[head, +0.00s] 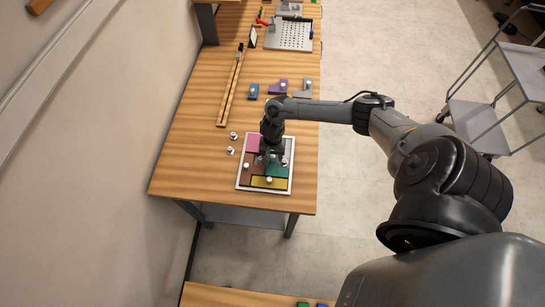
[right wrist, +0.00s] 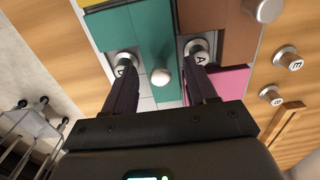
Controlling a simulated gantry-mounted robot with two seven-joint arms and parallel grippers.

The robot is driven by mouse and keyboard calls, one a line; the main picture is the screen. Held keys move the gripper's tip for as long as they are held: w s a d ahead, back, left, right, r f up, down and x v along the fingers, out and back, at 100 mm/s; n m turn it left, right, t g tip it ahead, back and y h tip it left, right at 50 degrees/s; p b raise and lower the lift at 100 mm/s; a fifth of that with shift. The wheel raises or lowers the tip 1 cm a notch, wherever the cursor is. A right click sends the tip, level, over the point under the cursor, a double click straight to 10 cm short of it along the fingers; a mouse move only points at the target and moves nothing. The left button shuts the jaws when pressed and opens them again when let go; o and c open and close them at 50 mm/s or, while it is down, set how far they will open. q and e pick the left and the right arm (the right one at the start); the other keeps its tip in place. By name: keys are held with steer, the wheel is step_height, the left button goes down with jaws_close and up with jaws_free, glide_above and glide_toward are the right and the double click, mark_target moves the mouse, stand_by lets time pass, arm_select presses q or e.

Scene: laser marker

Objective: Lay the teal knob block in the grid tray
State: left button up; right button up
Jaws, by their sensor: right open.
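The grid tray (head: 238,186) is a white-rimmed tray near the front of the wooden table. The teal knob block (head: 280,169) appears to lie in it, beside brown, pink and yellow blocks. In the right wrist view the teal block (right wrist: 146,32) shows its pale round knob (right wrist: 161,76) between my fingers. My right gripper (right wrist: 163,75) is open above the tray, its fingers on either side of the knob with gaps. In the head view my right gripper (head: 269,156) hides part of the tray. My left gripper is out of view.
Two lettered pegs (head: 232,143) stand on the table left of the tray. A slotted wooden rail (head: 230,95) and blue (head: 253,91), purple (head: 278,87) and grey (head: 302,87) blocks lie behind. A perforated plate (head: 289,36) is farther back. The table's front-left corner is clear.

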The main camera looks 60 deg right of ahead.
mark_target(272, 157)
step_height(272, 157, up, 9)
steer(key=p, duration=0.1)
steer(key=w+a+n+t+y, duration=0.1)
steer(key=a+n+t, duration=0.65)
steer(key=a, duration=1.45)
steer(key=s+a+r+n+g, duration=0.1)
steer(key=s+r+n+g, duration=0.3)
steer(key=s+r+n, duration=0.4)
steer(key=s+r, duration=0.3)
steer(key=s, duration=0.1)
steer(key=shift+s+a+r+h, duration=0.15)
steer(key=shift+a+r+h, duration=0.1)
steer(key=shift+h, duration=0.15)
steer(key=shift+r+p, duration=0.1)
steer(key=shift+p, duration=0.2)
